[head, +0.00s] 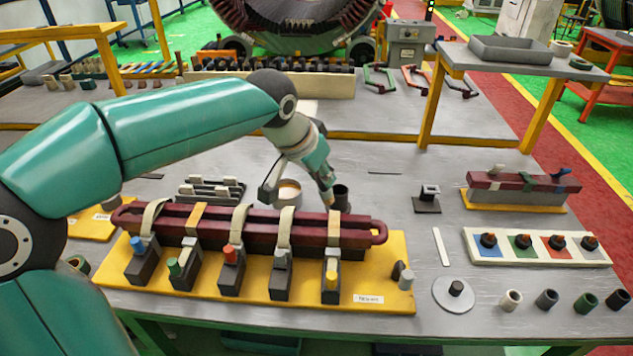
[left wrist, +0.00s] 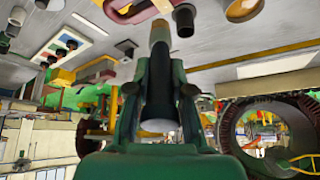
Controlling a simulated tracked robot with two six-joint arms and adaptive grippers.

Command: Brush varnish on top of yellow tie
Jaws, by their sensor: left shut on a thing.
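My left gripper (head: 322,178) points down just behind the maroon coil (head: 260,234). In the left wrist view its fingers (left wrist: 160,95) are shut on a brush (left wrist: 158,45) with a dark handle and a pale end. The brush end is beside a dark cup (head: 342,192), which also shows in the wrist view (left wrist: 184,20). An open can (head: 289,193) with pale contents, likely varnish, stands left of the gripper. Several ties wrap the coil. My right gripper is not in view.
The coil rests on a yellow base (head: 200,298). A dark rack (head: 210,188) stands behind it. At right are a white strip with coloured squares (head: 535,246), a round plate (head: 454,294) and several small cups (head: 547,298). The bench right of the dark cup is mostly clear.

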